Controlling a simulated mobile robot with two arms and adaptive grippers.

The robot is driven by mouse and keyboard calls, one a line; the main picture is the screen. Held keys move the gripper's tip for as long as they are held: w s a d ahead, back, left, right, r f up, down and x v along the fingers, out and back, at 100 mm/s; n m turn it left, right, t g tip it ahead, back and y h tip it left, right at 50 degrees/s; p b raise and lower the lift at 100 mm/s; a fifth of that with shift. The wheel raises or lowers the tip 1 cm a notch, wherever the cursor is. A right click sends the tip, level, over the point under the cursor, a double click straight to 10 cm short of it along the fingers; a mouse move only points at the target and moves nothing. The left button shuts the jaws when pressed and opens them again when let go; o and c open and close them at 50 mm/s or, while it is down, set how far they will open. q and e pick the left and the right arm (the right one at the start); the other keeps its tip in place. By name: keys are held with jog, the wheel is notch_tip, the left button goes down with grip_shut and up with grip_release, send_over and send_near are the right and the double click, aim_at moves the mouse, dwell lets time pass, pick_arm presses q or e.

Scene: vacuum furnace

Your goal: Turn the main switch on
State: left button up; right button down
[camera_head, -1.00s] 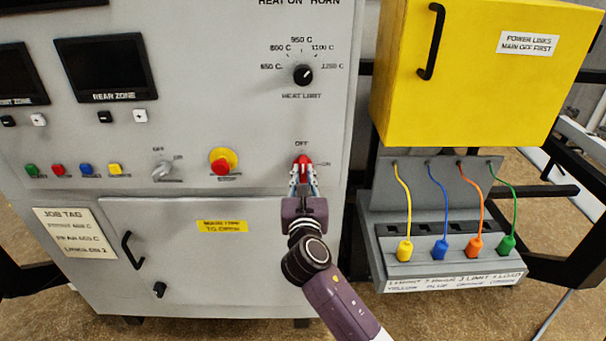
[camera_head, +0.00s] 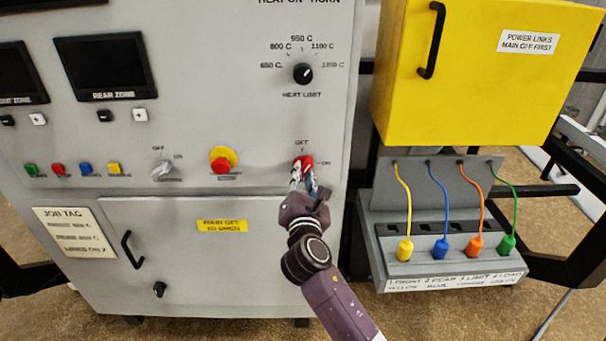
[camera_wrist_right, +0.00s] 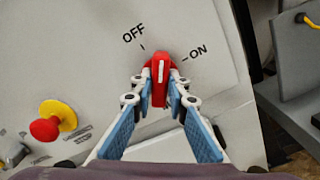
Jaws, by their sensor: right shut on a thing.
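The main switch is a red knob (camera_head: 305,161) low on the right side of the grey cabinet front, with OFF printed above it and ON to its right. My right gripper (camera_head: 303,174) is shut on the knob, one finger on each side. In the right wrist view the red knob (camera_wrist_right: 160,82) sits between the fingertips of my right gripper (camera_wrist_right: 161,88). Its white line points between the OFF and ON marks. My left gripper is not in view.
A red-and-yellow emergency button (camera_head: 223,160) is left of the switch. A black heat limit dial (camera_head: 303,74) is above it. The grey door (camera_head: 200,265) is below. A yellow box (camera_head: 470,70) and a plug rack (camera_head: 450,272) with coloured cables stand to the right.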

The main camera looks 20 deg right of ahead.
jog(key=m+b, duration=0.3)
jog(key=m, duration=0.8)
jog(key=shift+f, duration=0.15)
jog(key=shift+m, duration=0.3)
jog(key=c, duration=1.9)
grip_release()
